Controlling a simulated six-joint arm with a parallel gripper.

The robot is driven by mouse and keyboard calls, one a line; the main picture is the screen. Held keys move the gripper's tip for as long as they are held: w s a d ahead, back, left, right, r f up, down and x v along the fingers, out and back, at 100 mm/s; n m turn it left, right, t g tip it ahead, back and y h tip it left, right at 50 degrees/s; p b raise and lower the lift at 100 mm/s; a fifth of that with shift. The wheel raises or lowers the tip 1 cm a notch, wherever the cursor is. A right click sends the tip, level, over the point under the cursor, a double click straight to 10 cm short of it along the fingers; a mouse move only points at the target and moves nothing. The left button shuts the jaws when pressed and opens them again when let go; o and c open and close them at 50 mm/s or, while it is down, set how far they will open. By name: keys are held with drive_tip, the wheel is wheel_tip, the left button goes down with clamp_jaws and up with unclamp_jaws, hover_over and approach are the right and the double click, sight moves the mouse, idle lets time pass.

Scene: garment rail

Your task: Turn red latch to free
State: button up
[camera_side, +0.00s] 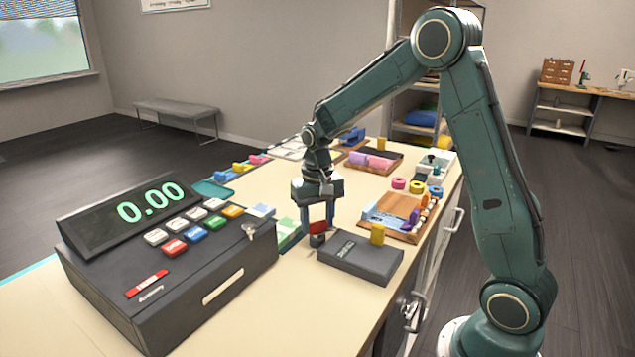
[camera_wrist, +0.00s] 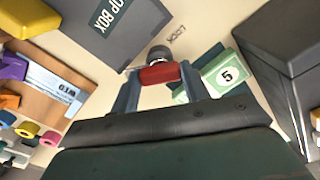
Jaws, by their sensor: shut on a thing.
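The red latch (camera_wrist: 160,74) sits between the two fingers of my gripper (camera_wrist: 156,84) in the wrist view, its red bar lying crosswise. A grey round knob or post (camera_wrist: 158,54) is at its far side. Small letters that seem to read LOCK (camera_wrist: 176,34) are on the tabletop just beyond it. In the side view my gripper (camera_side: 318,220) points straight down with a finger on each side of the red latch (camera_side: 318,227), shut on it. Its dark base (camera_side: 317,240) is at the tabletop. The finger partly hides the latch's ends.
A black cash register (camera_side: 165,285) is to the left, banknotes (camera_wrist: 226,76) between. A wooden tray (camera_side: 402,214) with colourful items lies behind.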

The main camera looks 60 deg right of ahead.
sight(317, 223)
drive_tip(key=n, duration=0.6)
drive_tip(key=shift+n, duration=0.3)
idle(0.4)
drive_tip(key=o, duration=1)
drive_tip(key=shift+r, duration=0.1)
wheel_tip(317, 223, up, 14)
drive_tip(key=shift+f, duration=0.15)
drive_tip(key=s+a+r+t, duration=0.1)
drive_tip(key=s+a+r, duration=0.15)
drive_tip(key=s, duration=0.35)
drive_tip(key=s+a+r+t, duration=0.2)
drive_tip(key=s+a, duration=0.2)
drive_tip(key=s, duration=0.1)
drive_tip(key=s+a+f+t, duration=0.1)
drive_tip(key=s, duration=0.3)
drive_tip(key=s+a+f, duration=0.1)
drive_tip(key=s, duration=0.3)
drive_tip(key=s+a+f+t, duration=0.1)
drive_tip(key=s+a, duration=0.1)
drive_tip(key=s, duration=0.2)
drive_tip(key=shift+t, duration=0.3)
